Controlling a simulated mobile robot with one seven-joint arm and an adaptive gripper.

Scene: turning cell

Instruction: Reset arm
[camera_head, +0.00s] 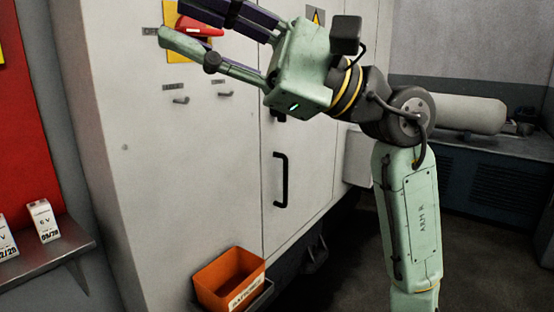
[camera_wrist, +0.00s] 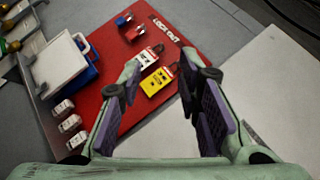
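My gripper (camera_head: 178,22) is at the upper middle of the head view, in front of the pale cabinet and pointing left. It also shows in the wrist view (camera_wrist: 163,65), where its two purple-padded fingers stand wide apart with nothing held between them. My arm (camera_head: 410,200) rises from the lower right and bends at the dark wrist joint. A red switch handle (camera_head: 200,29) on a yellow plate (camera_head: 171,18) shows between the fingers in the head view; I cannot tell how far behind them it is.
The cabinet (camera_head: 190,210) has a black door handle (camera_head: 281,180) and an orange bin (camera_head: 228,280) below. A shelf (camera_head: 45,255) with small white boxes is at left.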

